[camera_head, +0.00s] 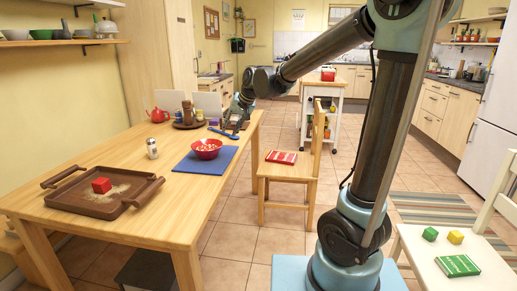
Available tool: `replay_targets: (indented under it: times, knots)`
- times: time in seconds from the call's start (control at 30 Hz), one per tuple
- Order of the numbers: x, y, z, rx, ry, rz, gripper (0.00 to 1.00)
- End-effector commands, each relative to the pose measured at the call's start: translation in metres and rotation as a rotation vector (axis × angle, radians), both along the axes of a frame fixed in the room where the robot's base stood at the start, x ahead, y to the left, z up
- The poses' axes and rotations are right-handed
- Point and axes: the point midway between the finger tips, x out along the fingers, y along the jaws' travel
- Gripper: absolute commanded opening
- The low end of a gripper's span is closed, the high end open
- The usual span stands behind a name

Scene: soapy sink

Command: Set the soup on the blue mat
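The soup is a red bowl (207,151) with orange-red contents and pale bits. It sits upright on the blue mat (190,164), near the right edge of the wooden table. My gripper (234,129) is just behind and to the right of the bowl, a little above the table. Its fingers look spread apart, with nothing between them, and it appears clear of the bowl. The bowl hides part of the mat.
A blue item (221,133) lies behind the bowl by my gripper. A shaker (152,148) stands left of the mat. A red teapot (158,115) and jars are behind. A wooden chair (290,178) stands at right.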

Motion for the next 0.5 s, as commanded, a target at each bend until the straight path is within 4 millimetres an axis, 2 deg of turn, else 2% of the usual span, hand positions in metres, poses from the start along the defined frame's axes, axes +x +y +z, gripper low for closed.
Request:
replay_targets:
  times: [0.13, 0.23, 0.37, 0.5]
  knots:
    - [-0.001, -0.004, 0.0, -0.004, 0.0, -0.001, 0.27]
    - [-0.006, -0.023, -0.001, -0.019, -0.001, -0.008, 0.27]
    - [-0.019, -0.071, -0.004, -0.063, -0.003, -0.023, 0.27]
    - [-0.044, -0.131, -0.012, -0.123, -0.001, -0.039, 0.27]
